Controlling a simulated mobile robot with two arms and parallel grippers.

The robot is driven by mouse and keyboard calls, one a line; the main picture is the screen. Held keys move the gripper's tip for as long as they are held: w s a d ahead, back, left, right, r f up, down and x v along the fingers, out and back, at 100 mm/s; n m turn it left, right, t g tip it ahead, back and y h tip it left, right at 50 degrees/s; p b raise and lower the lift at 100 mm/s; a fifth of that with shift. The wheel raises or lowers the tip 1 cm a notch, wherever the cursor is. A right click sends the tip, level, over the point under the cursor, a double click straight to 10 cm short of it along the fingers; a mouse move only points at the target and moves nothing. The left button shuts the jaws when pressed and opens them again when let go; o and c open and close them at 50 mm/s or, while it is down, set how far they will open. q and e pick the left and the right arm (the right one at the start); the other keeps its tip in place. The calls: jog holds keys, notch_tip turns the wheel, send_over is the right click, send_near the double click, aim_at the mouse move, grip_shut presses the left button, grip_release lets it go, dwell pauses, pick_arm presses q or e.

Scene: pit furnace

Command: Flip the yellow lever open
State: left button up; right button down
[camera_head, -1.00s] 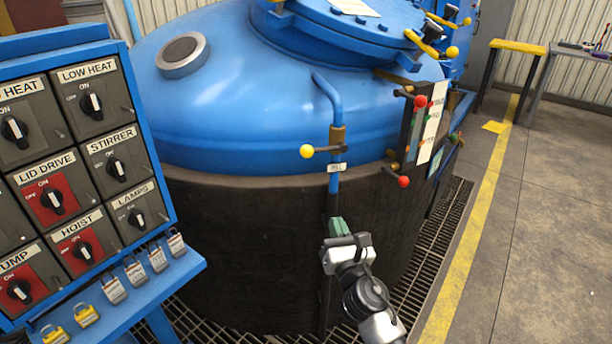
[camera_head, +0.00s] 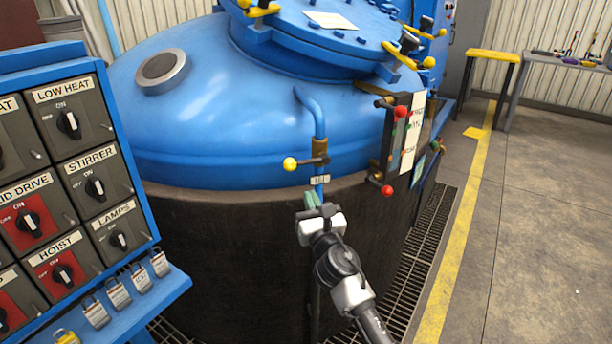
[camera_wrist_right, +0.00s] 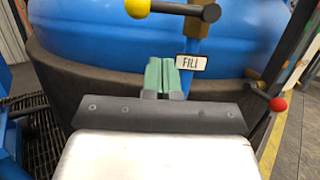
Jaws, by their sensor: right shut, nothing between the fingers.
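The yellow lever is a dark handle with a yellow ball (camera_head: 290,164) at its left end, mounted on a brass valve (camera_head: 320,148) on the blue pipe of the furnace (camera_head: 220,100). It lies about level. In the right wrist view the yellow ball (camera_wrist_right: 138,8) and its handle (camera_wrist_right: 180,10) are at the top edge. A label (camera_wrist_right: 193,62) that seems to read "FILL" sits below the valve. My right gripper (camera_head: 312,199) is shut and empty, just below the label and lever, apart from the lever. Its green fingertips (camera_wrist_right: 161,75) are together in the wrist view. My left gripper is out of view.
A switch panel (camera_head: 75,170) with padlocks on its ledge (camera_head: 140,278) stands at the left. Red-ball levers (camera_head: 387,190) and a sign board (camera_head: 411,130) are right of the valve. Floor grating (camera_head: 425,235) rings the furnace. The floor at the right is open.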

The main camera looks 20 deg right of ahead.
aim_at(308, 162)
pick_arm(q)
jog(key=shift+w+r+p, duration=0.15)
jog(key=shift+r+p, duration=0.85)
pick_arm(e)
jog(key=shift+w+r, duration=2)
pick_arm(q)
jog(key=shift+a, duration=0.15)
pick_arm(e)
jog(key=shift+d+r, duration=0.1)
jog(key=shift+d, duration=0.05)
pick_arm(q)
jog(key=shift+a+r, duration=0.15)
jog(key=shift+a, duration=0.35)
pick_arm(e)
jog(key=shift+r+m, duration=0.2)
jog(key=shift+m, duration=0.4)
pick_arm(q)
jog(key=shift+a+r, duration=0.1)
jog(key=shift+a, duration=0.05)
pick_arm(e)
jog(key=shift+m+h, duration=0.3)
